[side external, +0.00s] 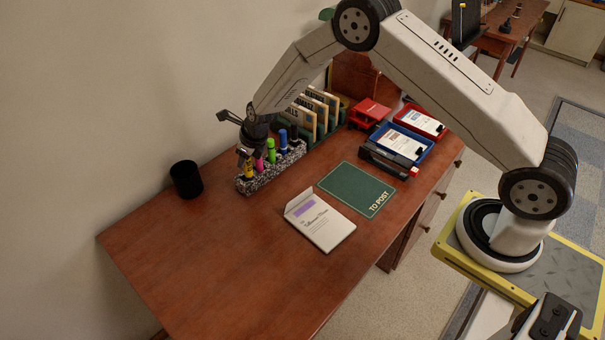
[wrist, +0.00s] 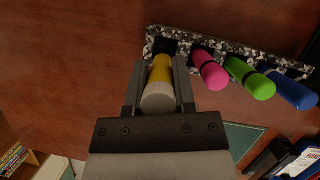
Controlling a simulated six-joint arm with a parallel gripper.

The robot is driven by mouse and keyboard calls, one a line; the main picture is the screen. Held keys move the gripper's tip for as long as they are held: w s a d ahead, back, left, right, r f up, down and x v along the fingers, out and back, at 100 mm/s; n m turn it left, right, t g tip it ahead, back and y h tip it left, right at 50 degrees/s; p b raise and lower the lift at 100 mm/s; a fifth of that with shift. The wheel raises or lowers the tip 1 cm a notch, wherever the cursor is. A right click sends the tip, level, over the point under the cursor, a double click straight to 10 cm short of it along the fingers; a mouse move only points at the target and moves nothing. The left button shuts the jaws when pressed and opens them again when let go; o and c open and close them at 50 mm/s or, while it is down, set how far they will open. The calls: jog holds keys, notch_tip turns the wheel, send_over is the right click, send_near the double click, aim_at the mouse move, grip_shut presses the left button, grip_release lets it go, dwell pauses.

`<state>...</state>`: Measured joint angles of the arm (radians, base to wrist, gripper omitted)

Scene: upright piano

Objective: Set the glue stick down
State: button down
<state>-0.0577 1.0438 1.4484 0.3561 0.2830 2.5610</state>
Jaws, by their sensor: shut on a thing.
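The glue stick, yellow with a pale grey end, is between my gripper's fingers in the wrist view (wrist: 161,72). My gripper (wrist: 161,85) is shut on it. In the side view, my gripper (side external: 246,158) is over the left end of the speckled pen holder, with the yellow glue stick (side external: 248,171) below it. The speckled holder (wrist: 230,47) has a dark slot at its left end, just beyond the stick's far end. I cannot tell whether that end is inside the slot. Pink (wrist: 209,70), green (wrist: 250,78) and blue (wrist: 287,91) markers stand in the holder.
A black cup (side external: 186,179) stands left of the holder. An envelope (side external: 320,221) and a green "TO POST" mat (side external: 355,186) lie in front. A file rack (side external: 325,112), blue tray (side external: 398,143) and red tray (side external: 420,122) are at the back. The desk's left front is clear.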

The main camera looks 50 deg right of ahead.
jog(key=shift+w+f, duration=0.4)
jog(key=shift+w+f, duration=0.25)
jog(key=shift+f, duration=1.6)
jog(key=shift+f, duration=0.15)
jog(key=shift+c, duration=2.2)
grip_release()
jog(key=shift+r, duration=0.2)
